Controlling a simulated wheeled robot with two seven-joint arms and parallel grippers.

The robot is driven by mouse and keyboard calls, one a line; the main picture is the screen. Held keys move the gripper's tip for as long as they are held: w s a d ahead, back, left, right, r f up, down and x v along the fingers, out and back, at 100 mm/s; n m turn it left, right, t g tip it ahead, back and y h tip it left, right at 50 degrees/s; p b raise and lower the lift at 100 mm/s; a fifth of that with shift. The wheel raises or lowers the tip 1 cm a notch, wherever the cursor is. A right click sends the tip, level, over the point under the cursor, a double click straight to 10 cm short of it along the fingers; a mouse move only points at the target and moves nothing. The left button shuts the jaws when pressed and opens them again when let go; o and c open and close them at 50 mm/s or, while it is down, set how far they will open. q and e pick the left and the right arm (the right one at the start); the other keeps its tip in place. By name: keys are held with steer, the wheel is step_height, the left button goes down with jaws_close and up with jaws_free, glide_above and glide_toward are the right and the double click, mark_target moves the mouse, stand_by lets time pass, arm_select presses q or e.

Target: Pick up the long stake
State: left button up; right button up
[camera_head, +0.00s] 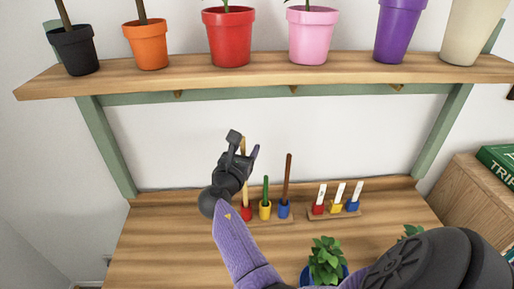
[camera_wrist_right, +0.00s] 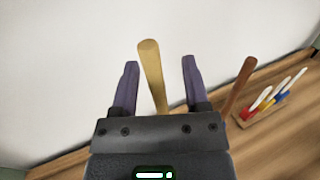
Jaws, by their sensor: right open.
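A long yellow stake (camera_wrist_right: 152,75) stands upright in a red holder (camera_head: 246,214). In the head view its top (camera_head: 243,145) shows behind my right gripper (camera_head: 246,146), and its middle is partly hidden. A brown stake (camera_head: 288,180) stands in a blue holder (camera_head: 284,211), and a shorter green stake (camera_head: 266,190) stands in a yellow holder (camera_head: 265,212). My right gripper is open. In the wrist view, the yellow stake shows between its two purple fingers (camera_wrist_right: 158,85), with space on both sides. My left gripper is not in view.
A small rack (camera_head: 334,213) with several white-tipped pieces sits to the right on the wooden table (camera_head: 160,250). A shelf (camera_head: 190,76) with several coloured pots spans above. A leafy plant (camera_head: 326,258) stands near the front. The table's left side is clear.

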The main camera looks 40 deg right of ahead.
steer(key=shift+w, duration=0.15)
steer(key=shift+a+r, duration=0.2)
steer(key=shift+a, duration=0.1)
jaws_close()
stand_by(1.1)
